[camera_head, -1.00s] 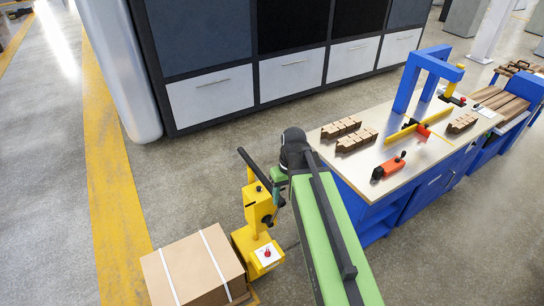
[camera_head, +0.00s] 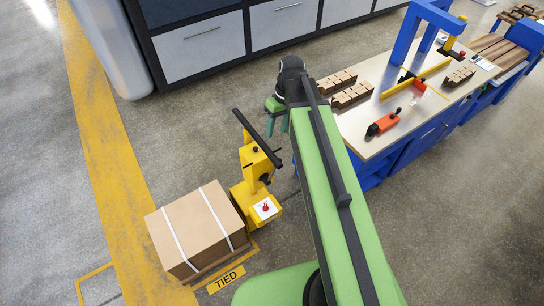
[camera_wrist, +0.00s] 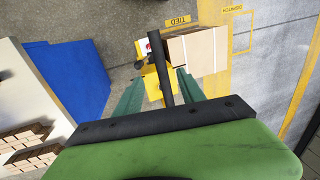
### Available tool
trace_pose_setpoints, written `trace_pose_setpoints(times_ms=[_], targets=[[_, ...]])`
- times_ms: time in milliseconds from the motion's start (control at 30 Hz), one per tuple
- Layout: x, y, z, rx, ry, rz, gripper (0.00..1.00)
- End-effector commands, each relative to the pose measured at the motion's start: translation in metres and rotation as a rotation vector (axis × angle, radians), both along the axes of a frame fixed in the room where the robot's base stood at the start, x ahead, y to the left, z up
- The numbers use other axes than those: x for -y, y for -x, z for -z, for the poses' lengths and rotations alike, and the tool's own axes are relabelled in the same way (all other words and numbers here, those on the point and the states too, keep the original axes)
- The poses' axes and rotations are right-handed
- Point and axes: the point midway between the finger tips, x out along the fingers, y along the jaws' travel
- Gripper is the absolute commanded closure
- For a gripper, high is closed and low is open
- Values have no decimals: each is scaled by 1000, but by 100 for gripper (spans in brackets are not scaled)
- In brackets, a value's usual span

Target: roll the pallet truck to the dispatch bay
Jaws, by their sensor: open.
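The yellow pallet truck (camera_head: 254,167) stands left of my arm in the head view, its black handle bar (camera_head: 250,130) raised on top. A strapped cardboard box (camera_head: 195,230) sits at its load end. My gripper (camera_head: 277,114) is just right of the handle in that view. In the wrist view my gripper (camera_wrist: 158,88) is open. The black bar (camera_wrist: 160,66) runs lengthwise between its two green fingers in the picture; I cannot tell whether it is at their depth. A floor mark reading DISPATCH (camera_wrist: 232,9) lies beside a yellow outline in the wrist view.
A blue workbench (camera_head: 365,110) with wooden blocks and an orange tool (camera_head: 383,122) stands right of my arm. A yellow floor stripe (camera_head: 105,150) runs along the left. A TIED floor label (camera_head: 226,279) lies beside the box. Grey cabinets (camera_head: 205,47) line the back; open floor lies between.

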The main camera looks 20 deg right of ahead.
Motion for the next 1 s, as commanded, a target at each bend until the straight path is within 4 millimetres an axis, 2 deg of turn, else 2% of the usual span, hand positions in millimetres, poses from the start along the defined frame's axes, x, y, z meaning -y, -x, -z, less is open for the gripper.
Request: trace_pose_setpoints(times_ms=[33,400,500,633,867,1000], targets=[[-2,1,23,0,0,-1,53],[-15,6,100,0,0,2,53],[-19,7,115,0,0,2,53],[-21,7,122,0,0,2,53],[-21,7,120,0,0,3,53],[-20,7,120,0,0,4,69]])
